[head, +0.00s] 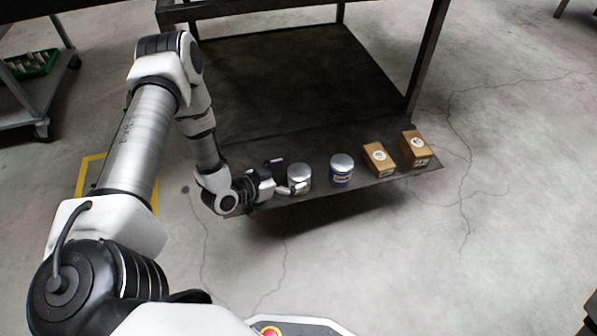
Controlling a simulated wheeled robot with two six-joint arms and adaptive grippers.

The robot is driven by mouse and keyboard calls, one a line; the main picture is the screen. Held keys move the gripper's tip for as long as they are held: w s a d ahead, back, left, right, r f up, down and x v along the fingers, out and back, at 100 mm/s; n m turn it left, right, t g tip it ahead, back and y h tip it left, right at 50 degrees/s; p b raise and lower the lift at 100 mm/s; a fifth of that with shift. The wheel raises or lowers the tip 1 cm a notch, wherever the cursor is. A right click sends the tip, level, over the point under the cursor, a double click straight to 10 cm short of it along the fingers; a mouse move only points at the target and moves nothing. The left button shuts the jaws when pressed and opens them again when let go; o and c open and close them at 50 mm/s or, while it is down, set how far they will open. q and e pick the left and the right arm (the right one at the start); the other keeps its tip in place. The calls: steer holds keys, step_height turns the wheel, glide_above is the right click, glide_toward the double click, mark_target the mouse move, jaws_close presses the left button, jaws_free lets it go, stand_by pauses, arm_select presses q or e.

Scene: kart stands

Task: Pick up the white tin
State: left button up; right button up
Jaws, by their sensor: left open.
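The white tin (300,174), with a silvery lid, stands upright near the front edge of the dark lower shelf (318,137), at the left end of a row. My left gripper (286,176) is open at the tin's left side. One finger overlaps the tin's lower front in the picture, and a dark part of the gripper shows behind and to the left. I cannot tell whether the fingers touch the tin. My right gripper is not in view.
Right of the white tin stand a blue-labelled tin (342,171), a brown box (379,159) and another brown box (415,149). The stand's post (428,60) rises at the back right. A grey cart (30,95) with a green tray (30,64) is far left. Open floor lies in front.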

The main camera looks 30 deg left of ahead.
mark_target(297, 173)
arm_select(q)
steer(key=b+x, duration=0.1)
steer(key=x, duration=0.2)
steer(key=shift+d+f, duration=0.1)
steer(key=shift+f, duration=0.15)
steer(key=shift+w+r, duration=0.15)
steer(key=shift+w, duration=0.05)
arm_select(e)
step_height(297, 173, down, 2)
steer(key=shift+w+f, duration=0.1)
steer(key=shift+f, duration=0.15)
arm_select(q)
steer(key=c, duration=1.5)
steer(key=shift+c, duration=0.2)
